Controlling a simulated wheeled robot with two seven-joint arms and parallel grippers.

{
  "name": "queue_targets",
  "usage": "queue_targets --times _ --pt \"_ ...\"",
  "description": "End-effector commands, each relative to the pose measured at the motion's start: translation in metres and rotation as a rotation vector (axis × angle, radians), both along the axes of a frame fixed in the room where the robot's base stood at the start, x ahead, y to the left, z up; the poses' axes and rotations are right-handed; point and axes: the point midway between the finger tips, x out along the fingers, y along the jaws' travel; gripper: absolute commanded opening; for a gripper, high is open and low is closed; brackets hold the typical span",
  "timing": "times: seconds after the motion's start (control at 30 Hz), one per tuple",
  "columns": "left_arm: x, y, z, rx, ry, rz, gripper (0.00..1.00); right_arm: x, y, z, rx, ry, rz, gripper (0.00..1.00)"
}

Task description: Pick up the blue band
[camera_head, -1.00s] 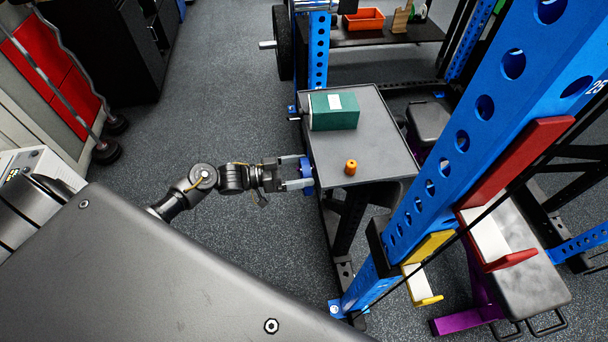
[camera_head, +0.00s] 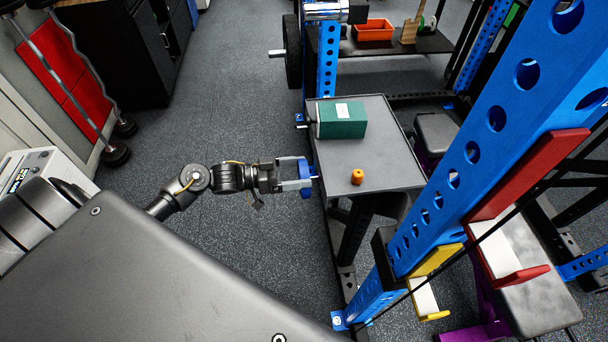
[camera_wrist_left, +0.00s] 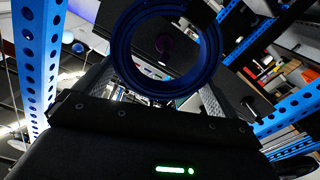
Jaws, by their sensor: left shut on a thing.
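The blue band (camera_head: 304,171) is between the fingers of my left gripper (camera_head: 300,176), beside the left edge of the grey tray table. In the left wrist view the band (camera_wrist_left: 122,62) shows as a dark blue ring, upright between the two fingers (camera_wrist_left: 165,85). My left gripper is shut on it. A short light peg sticks out from the table's left edge, close to the band; I cannot tell whether the band still touches it. My right gripper is not in view.
A blue rack upright (camera_head: 470,150) stands to the right, with a red holder (camera_head: 530,170) and a yellow holder (camera_head: 435,260). The floor left of the table is clear.

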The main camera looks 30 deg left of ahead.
Motion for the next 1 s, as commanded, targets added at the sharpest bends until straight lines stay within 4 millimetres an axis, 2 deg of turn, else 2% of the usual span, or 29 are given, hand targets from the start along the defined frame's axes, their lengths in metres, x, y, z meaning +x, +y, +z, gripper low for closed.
queue_targets --times 0.3,0.5,0.7,1.0 --pt "-0.053 0.069 -0.003 0.003 0.001 -0.002 0.69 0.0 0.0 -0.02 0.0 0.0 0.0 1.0" --pt "-0.078 0.102 -0.002 0.002 0.0 -0.002 0.69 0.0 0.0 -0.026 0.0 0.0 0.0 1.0" --pt "-0.091 0.121 0.0 0.0 -0.002 -0.001 0.69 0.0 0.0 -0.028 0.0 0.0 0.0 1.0" --pt "-0.095 0.126 0.001 -0.001 -0.003 -0.001 0.69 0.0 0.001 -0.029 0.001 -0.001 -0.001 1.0"
